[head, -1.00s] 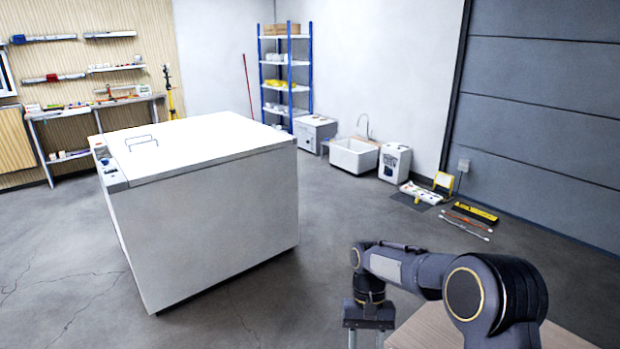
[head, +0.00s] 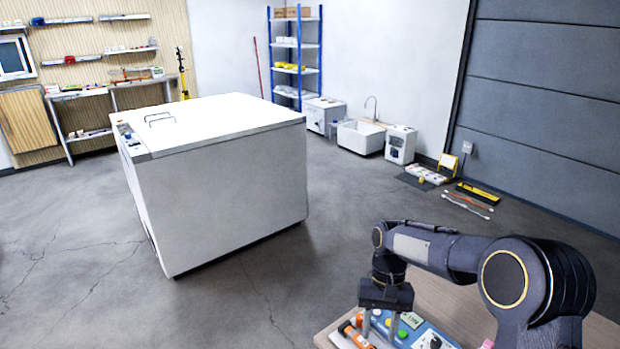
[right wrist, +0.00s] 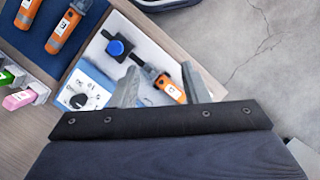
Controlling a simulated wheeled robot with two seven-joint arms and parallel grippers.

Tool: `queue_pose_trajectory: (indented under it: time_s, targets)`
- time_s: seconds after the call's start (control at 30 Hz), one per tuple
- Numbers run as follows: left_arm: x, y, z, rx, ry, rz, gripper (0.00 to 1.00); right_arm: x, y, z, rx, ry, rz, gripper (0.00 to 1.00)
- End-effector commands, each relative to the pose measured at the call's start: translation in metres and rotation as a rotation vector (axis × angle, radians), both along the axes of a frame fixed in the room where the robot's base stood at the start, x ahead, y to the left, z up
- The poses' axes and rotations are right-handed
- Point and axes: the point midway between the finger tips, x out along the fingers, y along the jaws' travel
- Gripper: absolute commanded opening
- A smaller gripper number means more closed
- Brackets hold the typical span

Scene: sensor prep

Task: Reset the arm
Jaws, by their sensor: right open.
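My right arm comes in from the lower right of the head view, and its gripper (head: 380,328) points down over the near table. In the right wrist view the gripper (right wrist: 160,88) has its two fingers apart, with nothing held. An orange labelled cylinder (right wrist: 171,89) with a black end lies on the white board beyond and between the fingertips in that picture. A black fitting with a blue knob (right wrist: 117,47) is beside it. My left gripper is not in view.
The wooden table (head: 455,300) carries a blue panel (head: 432,329) and orange cylinders (right wrist: 68,27). A pink block (right wrist: 19,99) is at the wrist view's left. A large white chest (head: 230,195) stands left, with open grey floor around it. Shelves (head: 297,62) and a sink (head: 361,138) are behind.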

Motion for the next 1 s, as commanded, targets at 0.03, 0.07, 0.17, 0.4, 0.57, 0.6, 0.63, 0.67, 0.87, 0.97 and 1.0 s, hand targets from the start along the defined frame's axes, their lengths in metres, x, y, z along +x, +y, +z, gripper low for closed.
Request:
queue_pose_trajectory:
  time_s: [0.03,0.07,0.17,0.4,0.57,0.6,0.63,0.67,0.87,0.97,1.0]
  targets:
    - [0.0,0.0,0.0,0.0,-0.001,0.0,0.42,-0.003,-0.004,0.008,0.011,-0.016,-0.006,0.41]
    - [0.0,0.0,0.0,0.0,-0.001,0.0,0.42,-0.005,-0.006,0.011,0.018,-0.025,-0.008,0.41]
    - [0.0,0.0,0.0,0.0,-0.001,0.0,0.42,-0.013,-0.013,0.025,0.043,-0.057,-0.016,0.41]
    - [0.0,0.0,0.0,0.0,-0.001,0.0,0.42,-0.046,-0.035,0.065,0.116,-0.172,-0.045,0.41]
    - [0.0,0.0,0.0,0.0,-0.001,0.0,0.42,-0.09,-0.053,0.098,0.181,-0.307,-0.068,0.41]
    - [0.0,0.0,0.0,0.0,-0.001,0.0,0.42,-0.104,-0.056,0.104,0.196,-0.349,-0.074,0.41]
    - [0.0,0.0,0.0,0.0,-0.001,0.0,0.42,-0.115,-0.059,0.109,0.206,-0.38,-0.078,0.41]
    - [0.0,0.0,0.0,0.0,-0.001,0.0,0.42,-0.126,-0.061,0.112,0.216,-0.413,-0.082,0.41]
    - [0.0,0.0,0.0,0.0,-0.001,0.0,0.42,-0.193,-0.064,0.119,0.253,-0.625,-0.104,0.41]
    - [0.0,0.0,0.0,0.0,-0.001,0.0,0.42,-0.218,-0.061,0.114,0.256,-0.712,-0.11,0.41]
    - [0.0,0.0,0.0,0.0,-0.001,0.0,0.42,-0.226,-0.06,0.111,0.255,-0.74,-0.113,0.41]
